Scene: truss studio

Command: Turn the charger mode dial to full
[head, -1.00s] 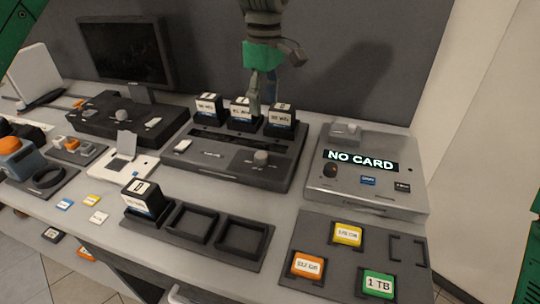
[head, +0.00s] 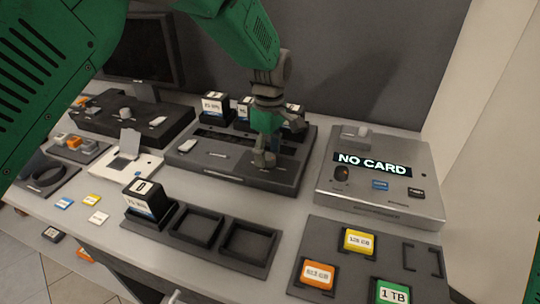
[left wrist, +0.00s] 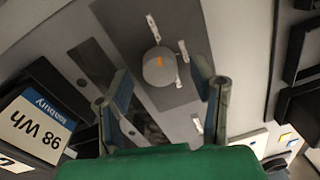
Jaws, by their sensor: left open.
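The charger (head: 215,160) is a dark grey box on the bench with several batteries (head: 215,105) standing along its back. Its round grey mode dial (left wrist: 159,67) shows in the left wrist view, with an orange mark on top and small white labels around it on a darker panel. In the head view my left gripper hides the dial. My left gripper (head: 265,158) is above the charger's front right part. In the left wrist view its open fingers (left wrist: 160,80) stand on either side of the dial, apart from it. My right gripper is not in view.
A card reader (head: 380,185) reading "NO CARD" stands to the right. A tray (head: 237,262) with one battery (head: 147,197) and two empty wells lies in front. A card mat (head: 335,240) with coloured cards is at front right. A monitor (head: 145,45) stands behind left.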

